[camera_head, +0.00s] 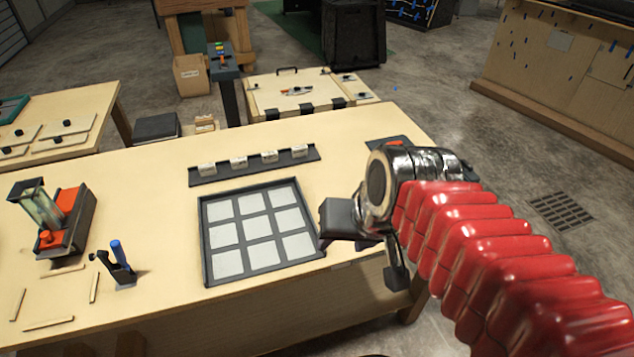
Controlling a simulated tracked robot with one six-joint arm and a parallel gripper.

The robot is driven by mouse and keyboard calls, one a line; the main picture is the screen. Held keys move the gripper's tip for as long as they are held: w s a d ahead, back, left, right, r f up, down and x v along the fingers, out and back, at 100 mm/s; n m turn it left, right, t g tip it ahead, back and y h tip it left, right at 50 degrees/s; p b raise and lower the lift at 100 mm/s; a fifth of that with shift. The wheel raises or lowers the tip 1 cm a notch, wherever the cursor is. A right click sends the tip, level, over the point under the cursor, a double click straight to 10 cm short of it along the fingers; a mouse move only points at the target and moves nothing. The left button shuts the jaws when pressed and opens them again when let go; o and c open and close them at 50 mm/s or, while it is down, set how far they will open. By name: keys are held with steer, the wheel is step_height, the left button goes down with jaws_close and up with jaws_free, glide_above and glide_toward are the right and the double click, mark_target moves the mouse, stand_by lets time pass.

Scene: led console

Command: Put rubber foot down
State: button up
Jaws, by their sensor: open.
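I cannot make out a rubber foot for certain in this view. My gripper (366,243) hangs at the right front edge of the wooden table (160,310), just right of the black grid tray. Its dark fingers stand apart, partly hidden by the chrome wrist, and I see nothing between them. The black grid tray (204,240) holds several pale square tiles in rows. Behind it, a dark rack (210,176) carries several small white labelled blocks.
A black and orange device (66,225) with a clear cylinder stands at the left. A blue-handled tool (119,254) stands upright beside thin wooden strips (94,288). A small dark tray (372,146) holding something orange is partly hidden behind my wrist.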

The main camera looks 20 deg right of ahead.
steer(key=n, duration=0.1)
steer(key=s+r+n, duration=0.1)
steer(key=n, duration=0.1)
steer(key=shift+s+a+r+t+h, duration=0.1)
steer(key=shift+s+a+t+h, duration=0.05)
steer(key=shift+s+t+h, duration=0.2)
